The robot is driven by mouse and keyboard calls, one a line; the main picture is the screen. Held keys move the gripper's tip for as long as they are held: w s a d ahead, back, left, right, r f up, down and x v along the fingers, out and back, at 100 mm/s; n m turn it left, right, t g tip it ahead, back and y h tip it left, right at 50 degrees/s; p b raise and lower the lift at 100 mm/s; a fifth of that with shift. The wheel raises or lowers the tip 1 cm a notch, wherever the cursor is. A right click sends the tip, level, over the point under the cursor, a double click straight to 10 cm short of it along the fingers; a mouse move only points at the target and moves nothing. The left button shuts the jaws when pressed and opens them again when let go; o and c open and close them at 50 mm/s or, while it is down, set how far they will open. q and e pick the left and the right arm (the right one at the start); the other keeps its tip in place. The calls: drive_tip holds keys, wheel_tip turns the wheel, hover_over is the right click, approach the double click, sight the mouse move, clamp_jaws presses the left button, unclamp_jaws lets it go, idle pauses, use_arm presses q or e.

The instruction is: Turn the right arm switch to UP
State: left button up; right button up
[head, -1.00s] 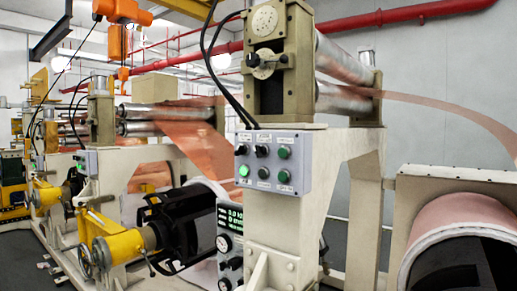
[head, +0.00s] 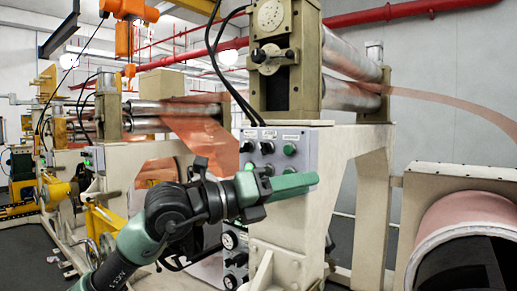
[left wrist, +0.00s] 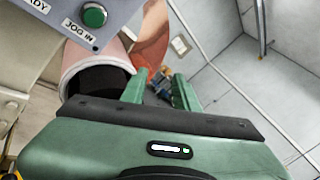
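The grey control panel (head: 304,150) is on the cream machine post in the head view. Its top row shows a dark knob (head: 248,147), a second dark switch knob (head: 266,147) and a green button (head: 289,149). Their labels are too small to read there. My left gripper (head: 304,183) is in front of the panel's lower part and hides most of the bottom row. In the left wrist view the gripper (left wrist: 161,82) has its fingers apart with nothing between them. That view shows a panel corner (left wrist: 55,22) with a green button (left wrist: 94,15) above "JOG IN". My right gripper is out of view.
A copper roll (head: 465,225) stands at the right. Steel rollers and a dial housing sit above the panel, with black cables (head: 216,50) hanging at its left. Gauges (head: 230,240) are below my left arm. Copper foil (head: 205,135) runs behind it.

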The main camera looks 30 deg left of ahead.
sight(260, 147)
use_arm(q)
drive_tip(key=s+a+r+n+t+y, duration=0.1)
drive_tip(key=a+r+n+y, duration=0.15)
drive_tip(key=a+y, duration=0.35)
drive_tip(key=a+r+n+t+y, duration=0.1)
drive_tip(key=a+r+n+y, duration=0.15)
drive_tip(key=a, duration=0.55)
drive_tip(key=shift+y, duration=0.45)
drive_tip(key=w+p, duration=0.1)
drive_tip(key=w, duration=0.1)
drive_tip(key=w+p, duration=0.1)
drive_tip(key=w, duration=0.1)
drive_tip(key=w+r+p, duration=0.1)
drive_tip(key=w, duration=0.1)
drive_tip(key=shift+w+d+p, duration=0.1)
drive_tip(key=shift+d+p, duration=0.1)
drive_tip(key=shift+p, duration=0.2)
drive_tip(key=shift+w+f+p, duration=0.2)
drive_tip(key=shift+w+p, duration=0.1)
drive_tip(key=shift+w, duration=0.4)
drive_tip(key=shift+m, duration=0.3)
clamp_jaws()
